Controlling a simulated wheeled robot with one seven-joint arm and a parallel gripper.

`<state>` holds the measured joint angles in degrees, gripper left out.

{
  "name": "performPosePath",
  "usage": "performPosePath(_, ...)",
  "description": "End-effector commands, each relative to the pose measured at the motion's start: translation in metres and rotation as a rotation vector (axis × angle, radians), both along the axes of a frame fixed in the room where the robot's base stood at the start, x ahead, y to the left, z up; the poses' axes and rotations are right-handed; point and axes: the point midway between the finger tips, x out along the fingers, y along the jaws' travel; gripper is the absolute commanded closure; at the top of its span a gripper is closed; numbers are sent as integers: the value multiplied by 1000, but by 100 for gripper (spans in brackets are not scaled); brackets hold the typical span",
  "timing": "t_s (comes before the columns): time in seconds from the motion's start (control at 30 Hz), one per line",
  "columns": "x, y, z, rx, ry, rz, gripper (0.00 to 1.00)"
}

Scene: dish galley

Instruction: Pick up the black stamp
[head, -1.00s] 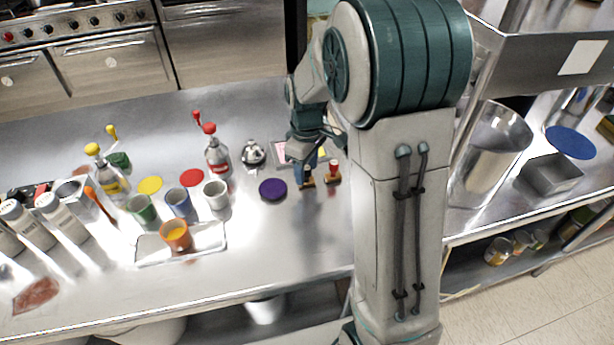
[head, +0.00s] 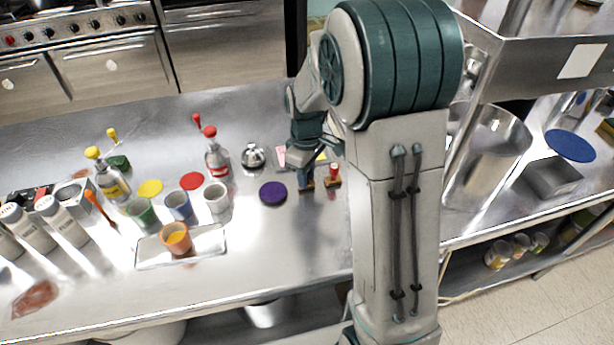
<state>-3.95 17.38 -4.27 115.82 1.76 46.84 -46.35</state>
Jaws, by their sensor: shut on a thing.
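My gripper (head: 307,174) points down over the steel counter, in front of the pink and yellow sheets. It is shut on a small stamp (head: 307,187) with a brown base. The jaws hide most of this stamp's handle; what shows looks dark or bluish, and I cannot confirm that it is black. The base is at or just above the counter; I cannot tell whether it touches. A second stamp with a red handle and a brown base (head: 333,182) stands upright close on the right, apart from the held one.
A purple disc (head: 273,193) lies left of the gripper, with a silver bell (head: 253,156) behind it. A red-capped bottle (head: 216,158), several cups and a tray (head: 150,255) stand farther left. The counter in front of the stamps is clear.

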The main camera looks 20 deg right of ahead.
Motion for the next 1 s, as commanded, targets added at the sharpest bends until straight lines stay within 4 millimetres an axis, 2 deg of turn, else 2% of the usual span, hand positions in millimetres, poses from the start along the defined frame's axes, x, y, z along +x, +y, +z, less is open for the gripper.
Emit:
performPosePath(0.13,1,0,17,1,-4,0,100)
performPosePath(0.23,1,0,39,1,-8,-1,100)
performPosePath(0.5,-49,-31,70,0,-4,-3,100)
performPosePath(0.7,-78,-48,90,-1,-2,-3,100)
performPosePath(1.0,-99,-61,105,0,0,-1,100)
